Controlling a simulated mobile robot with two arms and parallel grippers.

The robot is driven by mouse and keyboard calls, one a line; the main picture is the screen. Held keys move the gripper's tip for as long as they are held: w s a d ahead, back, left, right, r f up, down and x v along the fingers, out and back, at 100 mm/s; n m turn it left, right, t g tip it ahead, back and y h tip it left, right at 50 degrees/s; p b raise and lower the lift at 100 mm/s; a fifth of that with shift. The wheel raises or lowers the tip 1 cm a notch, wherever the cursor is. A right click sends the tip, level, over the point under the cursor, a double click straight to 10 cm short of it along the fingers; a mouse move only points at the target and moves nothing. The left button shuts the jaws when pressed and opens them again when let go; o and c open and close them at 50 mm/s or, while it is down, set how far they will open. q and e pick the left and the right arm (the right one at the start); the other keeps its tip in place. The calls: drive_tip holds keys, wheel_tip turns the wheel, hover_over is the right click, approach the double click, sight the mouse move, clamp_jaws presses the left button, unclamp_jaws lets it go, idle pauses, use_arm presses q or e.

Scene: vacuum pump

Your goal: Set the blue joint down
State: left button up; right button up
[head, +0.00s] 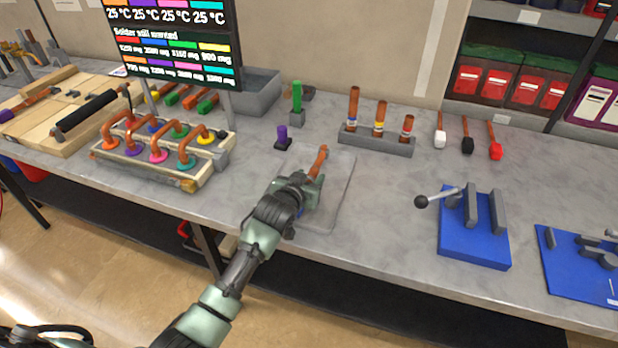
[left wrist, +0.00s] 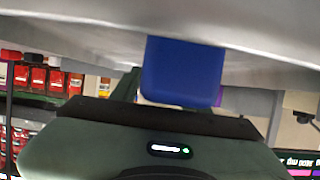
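My left gripper (head: 305,190) is over the grey mat (head: 340,205) on the workbench. It appears shut on the blue joint. The joint's copper pipe (head: 319,160) sticks out beyond the fingers, tilted up and away. In the left wrist view the blue part of the joint (left wrist: 182,72) fills the space right in front of the gripper, close to the grey table surface. The fingertips are mostly hidden, and I cannot tell whether the joint touches the mat. My right gripper is not in view.
A purple-topped piece (head: 282,138) and a green-topped piece (head: 297,102) stand behind the mat. A grey rack (head: 377,142) of copper pipes is at the back. A blue fixture with a lever (head: 476,245) is to the right. A wooden rack of pipes (head: 150,172) is left.

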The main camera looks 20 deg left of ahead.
use_arm(q)
drive_tip(key=shift+r, duration=0.1)
drive_tip(key=v, duration=1.2)
drive_tip(key=shift+b, duration=0.4)
